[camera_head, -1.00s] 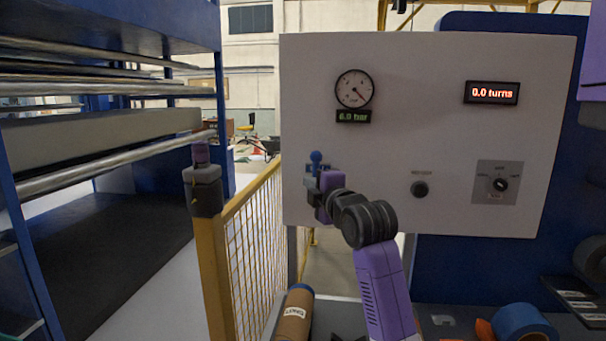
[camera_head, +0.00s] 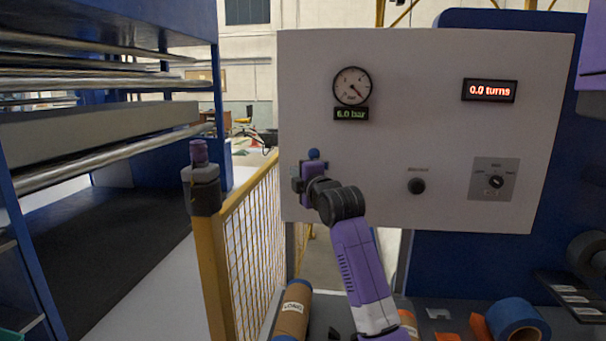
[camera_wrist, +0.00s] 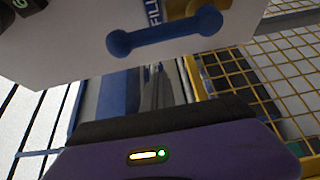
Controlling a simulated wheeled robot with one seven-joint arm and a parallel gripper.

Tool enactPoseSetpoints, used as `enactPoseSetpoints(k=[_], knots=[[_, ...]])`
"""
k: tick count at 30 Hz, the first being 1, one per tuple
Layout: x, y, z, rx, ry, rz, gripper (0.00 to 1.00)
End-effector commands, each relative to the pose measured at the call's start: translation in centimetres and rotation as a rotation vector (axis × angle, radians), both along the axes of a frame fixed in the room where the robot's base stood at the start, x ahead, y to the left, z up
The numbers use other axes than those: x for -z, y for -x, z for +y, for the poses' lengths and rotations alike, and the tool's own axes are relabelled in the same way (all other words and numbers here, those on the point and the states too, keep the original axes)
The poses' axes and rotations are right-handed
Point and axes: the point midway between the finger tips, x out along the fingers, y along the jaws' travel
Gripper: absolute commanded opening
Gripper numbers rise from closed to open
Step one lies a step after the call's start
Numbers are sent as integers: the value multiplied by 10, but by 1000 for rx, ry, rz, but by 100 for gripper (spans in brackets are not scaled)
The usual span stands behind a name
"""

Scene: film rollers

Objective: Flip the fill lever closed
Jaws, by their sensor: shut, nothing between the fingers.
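The fill lever is a blue bar with a round knob at each end. In the wrist view the lever (camera_wrist: 165,35) lies across the white panel beside a blue FILL label (camera_wrist: 153,12). In the head view only its blue knob (camera_head: 314,154) shows clearly above my gripper (camera_head: 299,184), which hides the rest. My gripper is shut and empty, at the panel's lower left. In the wrist view my gripper (camera_wrist: 165,118) is a dark edge at the bottom, with a visible gap between it and the lever. Contact cannot be told from the head view.
The white panel (camera_head: 430,130) carries a pressure gauge (camera_head: 352,86) with a 6.0 bar display (camera_head: 351,114), a 0.0 turns display (camera_head: 489,90), a black button (camera_head: 416,186) and a rotary switch (camera_head: 496,182). A yellow mesh fence (camera_head: 252,235) stands left. Rolls (camera_head: 294,310) lie below.

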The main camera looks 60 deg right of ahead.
Motion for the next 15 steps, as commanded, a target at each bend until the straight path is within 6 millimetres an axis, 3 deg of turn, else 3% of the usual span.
enactPoseSetpoints(k=[3,9,15], knots=[[-2,-16,-12,0,-1,1,0],[-2,10,-28,3,-1,-1,0],[-1,19,-33,1,0,-1,0]])
